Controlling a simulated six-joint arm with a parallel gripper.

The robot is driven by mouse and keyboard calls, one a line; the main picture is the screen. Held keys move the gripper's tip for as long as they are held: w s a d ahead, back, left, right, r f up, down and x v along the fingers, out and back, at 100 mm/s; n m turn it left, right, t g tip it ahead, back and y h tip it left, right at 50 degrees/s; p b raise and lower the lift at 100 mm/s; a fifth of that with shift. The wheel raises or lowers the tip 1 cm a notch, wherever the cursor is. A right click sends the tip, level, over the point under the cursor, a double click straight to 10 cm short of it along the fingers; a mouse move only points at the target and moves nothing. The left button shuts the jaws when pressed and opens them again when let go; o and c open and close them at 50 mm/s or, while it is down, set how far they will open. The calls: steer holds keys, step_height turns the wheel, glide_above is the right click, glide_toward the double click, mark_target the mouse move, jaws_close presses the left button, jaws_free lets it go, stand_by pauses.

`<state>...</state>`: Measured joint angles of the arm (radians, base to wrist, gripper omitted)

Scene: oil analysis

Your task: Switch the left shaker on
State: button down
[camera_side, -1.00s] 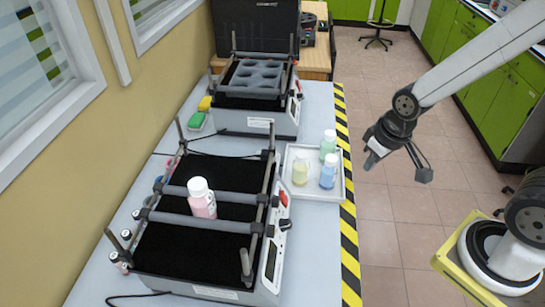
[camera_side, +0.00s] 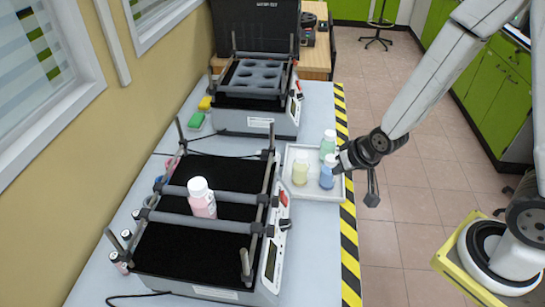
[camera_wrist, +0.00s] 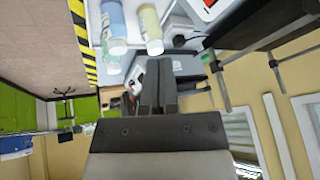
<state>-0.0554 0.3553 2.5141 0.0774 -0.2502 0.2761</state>
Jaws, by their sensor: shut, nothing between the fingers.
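Two shakers stand on the bench. The near shaker (camera_side: 195,265) has a black mat, grey cross bars and a pink bottle (camera_side: 203,205) standing between the bars. Its right side carries a control panel (camera_side: 271,262) and a red switch (camera_side: 284,198). The far shaker (camera_side: 257,121) has a grey holder with round hollows and a smaller panel on its right side. My gripper (camera_side: 338,163) is shut and empty, at the right edge of the bottle tray beside the blue bottle (camera_side: 327,176). Its closed fingers (camera_wrist: 160,75) show in the wrist view.
The white tray (camera_side: 300,190) holds the blue bottle, a yellow bottle (camera_side: 300,168) and a green bottle (camera_side: 328,143), right of the near shaker. Upright posts rise from the shakers. Bare bench (camera_side: 315,250) lies right of the near shaker.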

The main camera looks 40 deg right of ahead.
mark_target(285, 198)
step_height(285, 198, down, 9)
steer(key=w+m+t+h, duration=0.1)
steer(key=m+t, duration=0.5)
steer(key=shift+w+a, duration=0.2)
steer(key=shift+w, duration=0.05)
steer(key=shift+t, duration=0.3)
steer(key=shift+f, duration=0.1)
steer(key=w+a+f, duration=0.3)
steer(key=w+a, duration=0.2)
steer(key=shift+w+a, duration=0.4)
stand_by(0.6)
